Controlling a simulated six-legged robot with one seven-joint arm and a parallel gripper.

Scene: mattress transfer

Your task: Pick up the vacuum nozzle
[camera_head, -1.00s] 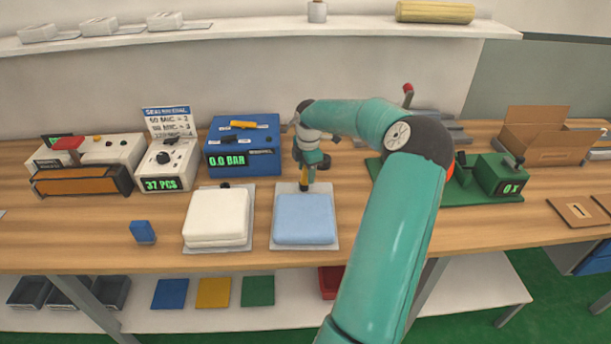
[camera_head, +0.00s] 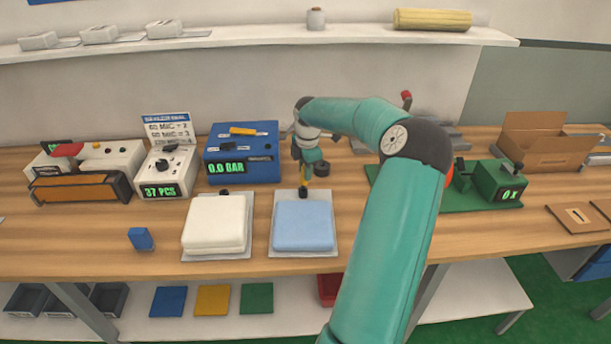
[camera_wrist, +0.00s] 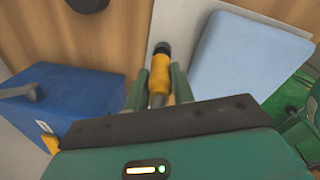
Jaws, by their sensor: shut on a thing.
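The vacuum nozzle (camera_wrist: 159,75) is a yellow cylinder with a black tip and a greyish lower part. In the wrist view it lies between the green fingers of my gripper (camera_wrist: 157,88), which is shut on it. In the head view my gripper (camera_head: 306,170) is just behind the light blue pad (camera_head: 303,226), with a small yellow and black part of the nozzle (camera_head: 303,191) showing below it. I cannot tell whether the nozzle is clear of the surface beneath it. The blue pad also shows in the wrist view (camera_wrist: 238,58).
A blue box (camera_head: 240,165) reading 0.0 BAR stands close left of my gripper. A white pad (camera_head: 215,223) lies left of the blue pad. A green device (camera_head: 497,183) and an open cardboard box (camera_head: 545,150) stand farther right.

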